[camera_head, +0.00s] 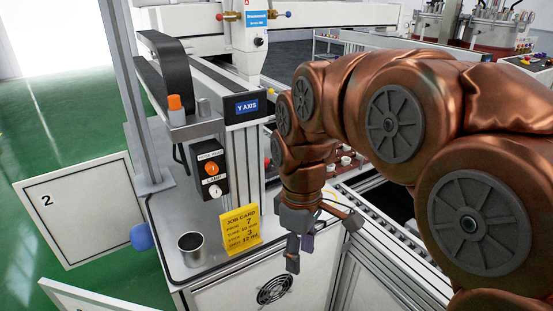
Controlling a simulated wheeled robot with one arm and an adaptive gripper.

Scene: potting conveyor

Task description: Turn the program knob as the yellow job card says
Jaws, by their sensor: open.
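The yellow job card (240,228) stands upright at the front edge of the machine. The lower label seems to read LAMP; the upper one is not clear, so I cannot tell which is the program knob. My gripper (299,253) is open and empty, pointing down to the right of the card, apart from both.
A dark metal cup (191,248) stands left of the card. A white panel marked 2 (75,208) is at the left, with a blue knob (142,237) beside it. The Y AXIS beam (247,107) rises behind. A conveyor (385,250) runs right, partly behind my arm.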

